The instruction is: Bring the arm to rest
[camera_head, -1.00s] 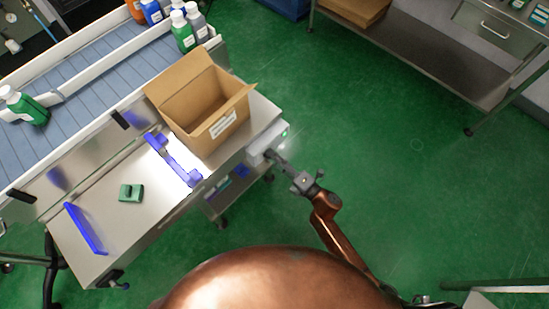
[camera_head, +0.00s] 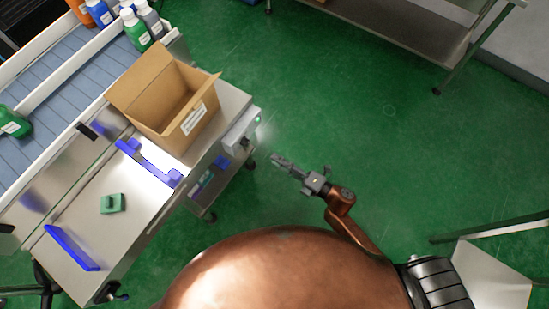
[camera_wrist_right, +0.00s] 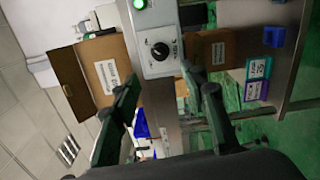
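My right gripper (camera_head: 277,160) is over the green floor, to the right of the steel workstation (camera_head: 84,193) and apart from it. In the right wrist view its two dark fingers (camera_wrist_right: 168,95) stand apart with nothing between them. Beyond the fingers is the grey control box (camera_wrist_right: 155,40) with a black knob and a lit green button. That control box also shows at the workstation's right end in the head view (camera_head: 238,132). My left gripper is in neither view.
An open cardboard box (camera_head: 162,105), a green block (camera_head: 112,204) and blue guides (camera_head: 72,248) are on the workstation. Bottles (camera_head: 135,29) stand by the conveyor (camera_head: 70,68). A steel table (camera_head: 400,25) stands at upper right. The floor (camera_head: 370,130) between is clear.

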